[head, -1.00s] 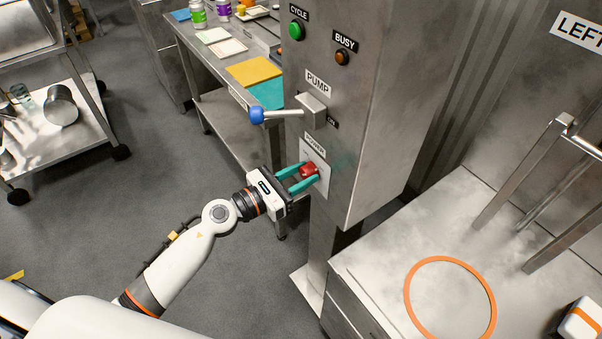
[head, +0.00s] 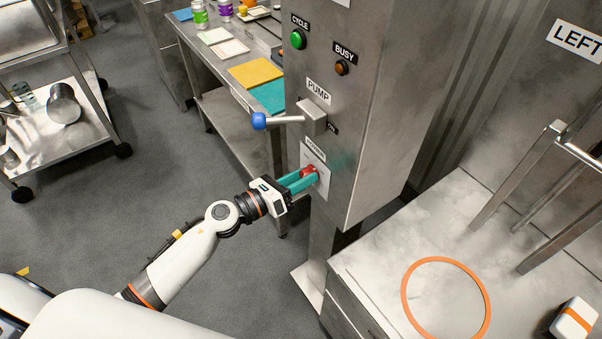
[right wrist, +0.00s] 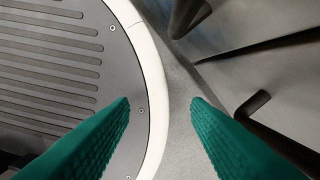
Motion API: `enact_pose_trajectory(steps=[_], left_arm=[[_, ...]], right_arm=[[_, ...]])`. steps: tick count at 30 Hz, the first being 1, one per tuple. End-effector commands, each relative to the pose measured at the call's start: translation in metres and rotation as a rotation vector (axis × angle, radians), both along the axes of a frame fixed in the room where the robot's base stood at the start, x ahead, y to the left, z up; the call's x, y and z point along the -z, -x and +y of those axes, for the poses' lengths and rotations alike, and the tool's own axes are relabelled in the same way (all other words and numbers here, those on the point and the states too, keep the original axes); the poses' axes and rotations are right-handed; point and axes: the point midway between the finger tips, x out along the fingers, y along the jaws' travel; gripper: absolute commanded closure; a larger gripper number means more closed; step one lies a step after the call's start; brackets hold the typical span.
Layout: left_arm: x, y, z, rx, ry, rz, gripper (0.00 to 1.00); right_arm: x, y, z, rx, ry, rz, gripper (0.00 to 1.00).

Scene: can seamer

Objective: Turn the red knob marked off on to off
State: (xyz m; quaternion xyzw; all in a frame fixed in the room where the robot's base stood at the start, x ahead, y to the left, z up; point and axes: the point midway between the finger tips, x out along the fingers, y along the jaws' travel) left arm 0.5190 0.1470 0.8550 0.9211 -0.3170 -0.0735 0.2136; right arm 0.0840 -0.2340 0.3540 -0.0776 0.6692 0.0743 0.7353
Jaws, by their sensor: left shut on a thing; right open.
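The red knob (head: 307,171) sits on a pale plate (head: 322,185) under the POWER label, low on the steel control column. My left gripper (head: 303,180) has its teal fingers closed around the knob, and they hide part of it. The gripper is rolled over relative to the column face. The knob's markings are too small or covered to read. My right gripper (right wrist: 160,100) is open and empty in the right wrist view, with its two teal fingers wide apart.
Above the knob, the PUMP lever with a blue ball (head: 259,121) sticks out to the left. The green CYCLE button (head: 298,39) and orange BUSY lamp (head: 342,68) are higher up. A steel counter with an orange ring (head: 404,291) lies at lower right.

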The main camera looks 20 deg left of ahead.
Motion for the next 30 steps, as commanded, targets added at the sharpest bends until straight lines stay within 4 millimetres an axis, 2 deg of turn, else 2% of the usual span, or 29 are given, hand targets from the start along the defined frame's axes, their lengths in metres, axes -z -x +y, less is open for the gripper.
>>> enact_pose_trajectory(steps=[30], left_arm=[[-0.002,0.000,0.000,0.000,0.731,0.570,0.91]], right_arm=[[-0.051,0.000,-0.003,0.000,0.003,0.001,0.57]])
